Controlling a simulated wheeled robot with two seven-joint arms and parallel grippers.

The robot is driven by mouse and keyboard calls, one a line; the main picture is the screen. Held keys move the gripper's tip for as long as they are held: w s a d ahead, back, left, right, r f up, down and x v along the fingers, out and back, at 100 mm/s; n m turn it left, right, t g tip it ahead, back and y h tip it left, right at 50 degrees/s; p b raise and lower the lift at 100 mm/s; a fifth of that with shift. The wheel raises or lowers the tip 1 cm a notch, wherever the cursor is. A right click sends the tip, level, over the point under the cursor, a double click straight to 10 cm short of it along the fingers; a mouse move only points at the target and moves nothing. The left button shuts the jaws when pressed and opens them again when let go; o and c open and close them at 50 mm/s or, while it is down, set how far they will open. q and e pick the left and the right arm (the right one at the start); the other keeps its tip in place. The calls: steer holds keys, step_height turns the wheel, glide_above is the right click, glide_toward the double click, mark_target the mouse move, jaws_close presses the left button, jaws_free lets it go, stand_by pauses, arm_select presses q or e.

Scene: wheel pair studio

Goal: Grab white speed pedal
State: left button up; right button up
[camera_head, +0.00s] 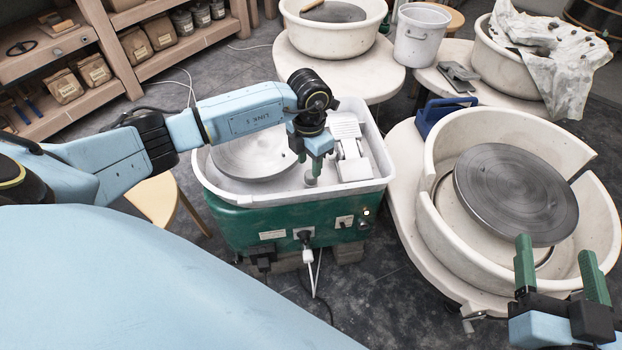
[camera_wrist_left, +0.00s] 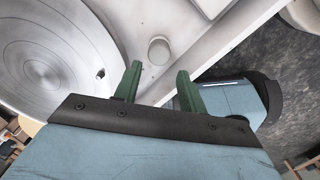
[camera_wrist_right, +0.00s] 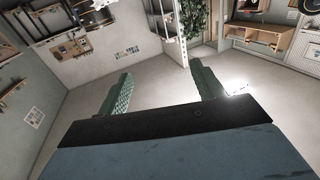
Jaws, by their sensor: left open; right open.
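The white speed pedal (camera_head: 352,158) lies in the right part of the white basin (camera_head: 225,188) of the green pottery wheel, beside the round wheel head (camera_head: 250,158). My left gripper (camera_head: 316,166) is over the basin, just left of the pedal, pointing down. It is open and empty. In the left wrist view its fingers (camera_wrist_left: 158,70) are apart below a short round white knob (camera_wrist_left: 158,50); a pale block, perhaps part of the pedal, shows at the top edge. My right gripper (camera_head: 556,248) is open and empty at lower right, in front of the large cream wheel.
The cream wheel basin (camera_head: 432,232) with a grey disc (camera_head: 515,195) stands at right. A blue object (camera_head: 440,112) sits at its back left. A grey pedal (camera_head: 458,76) and white bucket (camera_head: 421,35) are behind. Cables hang at the green wheel's front.

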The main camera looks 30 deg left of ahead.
mark_target(311, 179)
arm_select(q)
steer(key=shift+f, duration=0.25)
steer(key=f+b, duration=0.2)
steer(key=f, duration=0.1)
steer(key=f+b, duration=0.1)
steer(key=shift+w+f, duration=0.15)
steer(key=shift+w, duration=0.25)
steer(key=shift+f, duration=0.25)
arm_select(e)
step_height(311, 179, up, 8)
steer(key=s+t+y, duration=0.2)
steer(key=s+t, duration=0.1)
steer(key=t, duration=0.3)
steer(key=shift+a+r+t, duration=0.2)
steer(key=shift+t, duration=0.2)
arm_select(q)
steer(key=shift+c, duration=0.2)
steer(key=c, duration=0.7)
arm_select(e)
steer(key=shift+w, duration=0.1)
